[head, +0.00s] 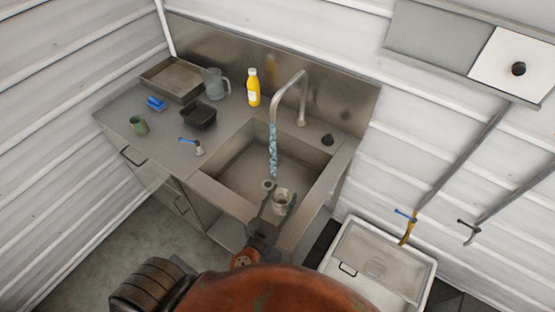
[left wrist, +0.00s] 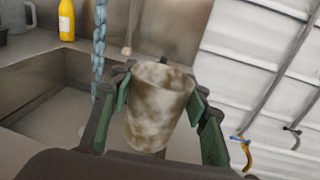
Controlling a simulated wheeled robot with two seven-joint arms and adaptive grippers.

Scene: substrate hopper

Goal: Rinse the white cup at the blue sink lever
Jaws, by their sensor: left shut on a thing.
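The white cup (head: 284,201) is stained with brown patches. My left gripper (head: 276,209) is shut on it over the front part of the sink (head: 232,177). In the left wrist view the cup (left wrist: 160,112) sits between the green-padded fingers, its rim facing up and slightly tilted. Water (head: 273,150) runs from the curved faucet (head: 290,82) into the basin. In both views the stream is left of the cup, apart from it in the picture. The blue sink lever (head: 188,141) is on the counter left of the basin. My right gripper is not in view.
The counter holds a green cup (head: 139,125), blue sponge (head: 156,103), black tray (head: 198,116), metal tray (head: 171,80), glass pitcher (head: 214,83) and yellow bottle (head: 253,88). A second blue lever (head: 404,215) is on a wall pipe above a white basin (head: 376,262).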

